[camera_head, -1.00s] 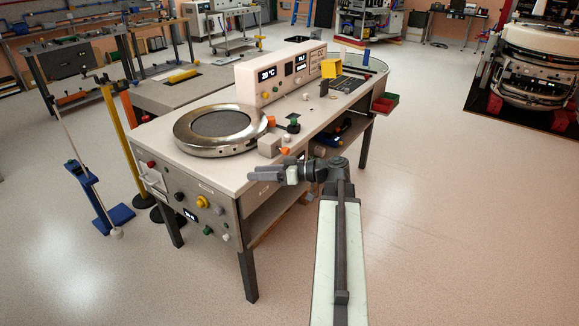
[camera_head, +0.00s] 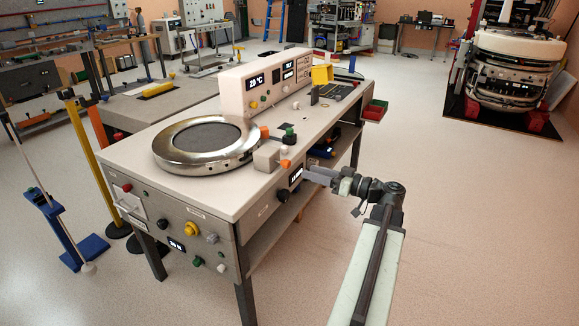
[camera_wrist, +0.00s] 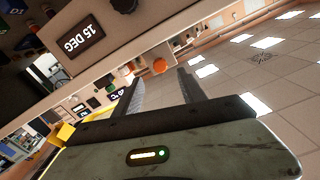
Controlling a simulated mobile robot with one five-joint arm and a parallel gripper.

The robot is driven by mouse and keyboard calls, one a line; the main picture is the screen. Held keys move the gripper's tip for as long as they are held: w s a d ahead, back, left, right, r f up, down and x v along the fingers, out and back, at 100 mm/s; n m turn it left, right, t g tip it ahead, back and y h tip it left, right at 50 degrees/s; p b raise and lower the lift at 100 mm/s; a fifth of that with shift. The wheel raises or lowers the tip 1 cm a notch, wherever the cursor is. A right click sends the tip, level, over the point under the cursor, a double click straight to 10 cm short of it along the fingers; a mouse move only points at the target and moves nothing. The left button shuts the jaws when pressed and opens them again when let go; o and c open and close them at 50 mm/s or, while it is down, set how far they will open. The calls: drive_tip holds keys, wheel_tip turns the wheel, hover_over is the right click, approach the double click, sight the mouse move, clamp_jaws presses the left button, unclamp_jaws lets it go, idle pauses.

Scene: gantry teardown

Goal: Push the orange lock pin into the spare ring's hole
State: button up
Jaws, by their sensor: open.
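A polished metal ring (camera_head: 165,163) with a dark centre lies on the bench top. A small grey block (camera_head: 266,157) sits beside its right side, at the bench edge. An orange knob (camera_head: 285,164), likely the lock pin, shows at the block's right end. A second orange piece (camera_head: 264,131) is behind the block. My gripper (camera_head: 308,174) is open and empty, just off the bench's right side and beyond the knob. In the wrist view an orange round end (camera_wrist: 160,66) appears ahead, between the open fingertips (camera_wrist: 158,78). I cannot make out the ring's hole.
The bench's instrument panel (camera_head: 263,84) stands behind the ring. A small display and a black knob (camera_head: 283,196) are on the bench side near my gripper. A green-topped black knob (camera_head: 289,135) stands on the bench top. The floor (camera_head: 460,220) to the right is clear.

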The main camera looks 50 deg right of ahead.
sight(289, 165)
drive_tip(key=x, duration=0.7)
drive_tip(key=shift+w+a, duration=0.15)
drive_tip(key=shift+w, duration=0.2)
clamp_jaws()
idle(1.0)
